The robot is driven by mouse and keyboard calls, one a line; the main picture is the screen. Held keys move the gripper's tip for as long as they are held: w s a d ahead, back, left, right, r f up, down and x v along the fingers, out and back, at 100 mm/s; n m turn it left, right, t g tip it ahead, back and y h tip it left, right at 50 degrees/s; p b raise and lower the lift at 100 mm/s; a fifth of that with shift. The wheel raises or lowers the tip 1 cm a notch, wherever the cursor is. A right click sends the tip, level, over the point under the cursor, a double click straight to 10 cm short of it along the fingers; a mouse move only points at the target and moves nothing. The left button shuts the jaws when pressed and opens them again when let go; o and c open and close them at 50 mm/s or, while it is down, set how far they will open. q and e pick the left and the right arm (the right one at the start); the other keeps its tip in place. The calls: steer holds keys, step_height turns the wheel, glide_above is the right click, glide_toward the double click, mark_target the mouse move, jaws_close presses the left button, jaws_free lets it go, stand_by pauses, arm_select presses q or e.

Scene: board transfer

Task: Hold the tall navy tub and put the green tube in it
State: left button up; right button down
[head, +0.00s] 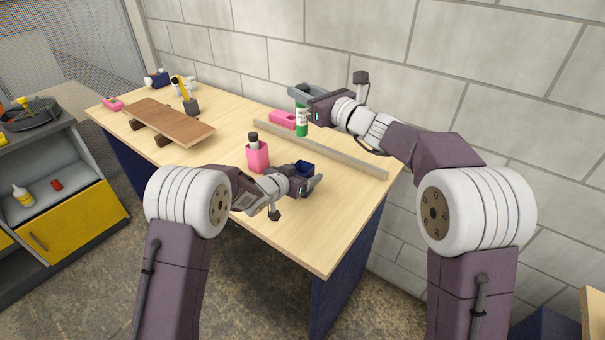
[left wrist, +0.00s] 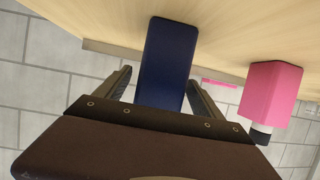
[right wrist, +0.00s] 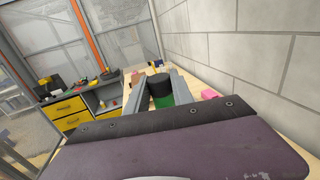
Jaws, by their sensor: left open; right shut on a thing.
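The tall navy tub (head: 305,167) stands on the wooden table, mostly hidden in the head view behind my left gripper (head: 312,182). In the left wrist view the navy tub (left wrist: 168,62) lies between the two open fingers of my left gripper (left wrist: 161,85), with a gap visible near each fingertip. The green tube (head: 302,122) has a white label and hangs upright from my right gripper (head: 300,92), above the table. In the right wrist view the tube's dark cap and green body (right wrist: 160,90) sit between the shut fingers (right wrist: 160,78).
A pink block (head: 283,119) lies beyond the strip. A brown board (head: 160,124) rests on supports at far left.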

mark_target(303, 135)
arm_select(q)
steer(key=shift+w, duration=0.1)
steer(key=c, duration=1.4)
steer(key=shift+c, duration=0.2)
arm_select(e)
steer(key=shift+f, duration=6.5)
steer(key=c, duration=1)
jaws_free()
